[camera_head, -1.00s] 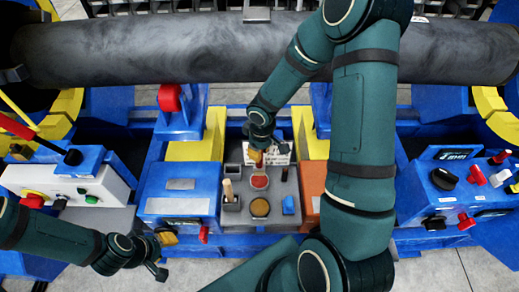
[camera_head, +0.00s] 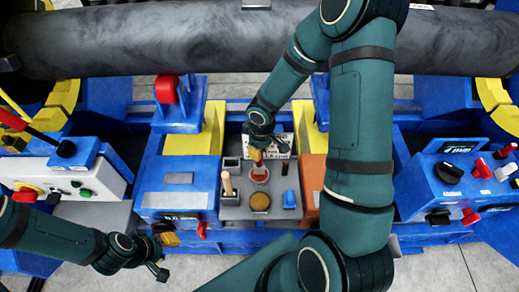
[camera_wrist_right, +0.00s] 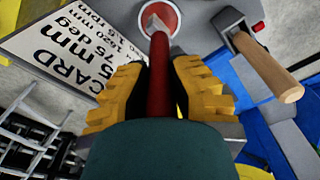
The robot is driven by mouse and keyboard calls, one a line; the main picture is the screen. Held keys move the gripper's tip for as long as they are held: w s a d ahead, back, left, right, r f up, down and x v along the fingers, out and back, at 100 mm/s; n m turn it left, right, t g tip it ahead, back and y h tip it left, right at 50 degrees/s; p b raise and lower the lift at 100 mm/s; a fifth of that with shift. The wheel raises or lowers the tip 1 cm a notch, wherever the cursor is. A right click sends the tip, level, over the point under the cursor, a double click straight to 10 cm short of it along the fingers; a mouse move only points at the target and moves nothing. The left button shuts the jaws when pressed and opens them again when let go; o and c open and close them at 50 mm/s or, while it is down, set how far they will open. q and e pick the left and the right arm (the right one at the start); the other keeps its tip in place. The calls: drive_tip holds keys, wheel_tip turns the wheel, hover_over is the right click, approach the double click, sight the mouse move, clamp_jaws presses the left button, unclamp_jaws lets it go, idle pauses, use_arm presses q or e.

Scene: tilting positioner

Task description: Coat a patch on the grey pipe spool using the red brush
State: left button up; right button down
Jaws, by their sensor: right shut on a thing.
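The grey pipe spool (camera_head: 190,42) lies horizontally across the back of the head view. My right gripper (camera_head: 257,151) is over the tool tray, with yellow fingers closed around the red brush (camera_wrist_right: 158,85). The brush points down at the red-filled pot (camera_wrist_right: 171,14), and its pale tip appears at or in the pot; contact depth is unclear. The pot (camera_head: 259,173) also shows in the head view, partly behind the brush. My left gripper (camera_head: 158,258) hangs low at the left, away from the pipe; its jaws are too small to read.
The grey tray (camera_head: 232,213) also holds a brown-filled pot (camera_head: 260,202), a wooden-handled tool (camera_head: 227,184) and a blue block (camera_head: 289,199). A printed card (camera_head: 283,146) stands behind. Control boxes (camera_head: 65,180) (camera_head: 452,186) flank the blue frame. My right arm covers part of the pipe.

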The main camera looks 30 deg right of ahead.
drive_tip(key=shift+f+b, duration=0.6)
drive_tip(key=shift+b, duration=0.15)
idle(1.8)
drive_tip(key=shift+r, duration=0.1)
drive_tip(key=shift+r+p, duration=2.75)
drive_tip(key=shift+r, duration=0.7)
